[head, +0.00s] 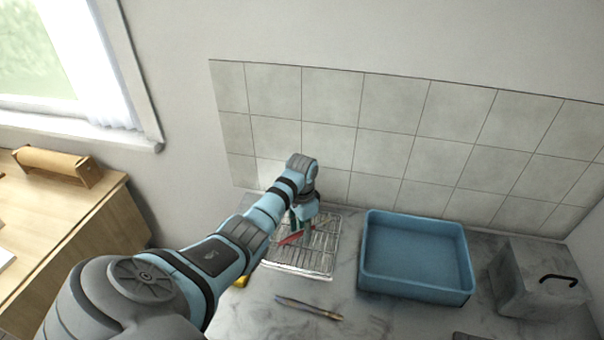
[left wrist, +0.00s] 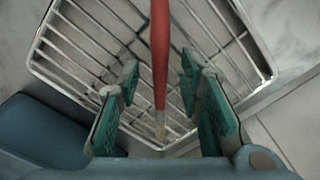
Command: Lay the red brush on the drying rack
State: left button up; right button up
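The red brush (head: 291,238) is over the wire drying rack (head: 322,262) on the counter, partly hidden by my left gripper (head: 303,226). In the left wrist view the brush (left wrist: 160,50) runs between the green-padded fingers of my left gripper (left wrist: 159,80), with a gap on each side. The fingers are open and do not touch it. The brush seems to lie on the wires of the rack (left wrist: 80,62); exact contact is hard to tell. My right gripper is in neither view.
A blue basin (head: 415,285) stands right of the rack, and a grey box with a black handle (head: 535,280) stands further right. A slim brush-like tool (head: 308,307) lies in front of the rack. A tiled wall (head: 390,135) rises behind.

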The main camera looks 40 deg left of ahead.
aim_at(302, 231)
pick_arm(q)
notch_tip(302, 231, up, 12)
jog(key=p, duration=0.2)
jog(key=shift+r, duration=0.25)
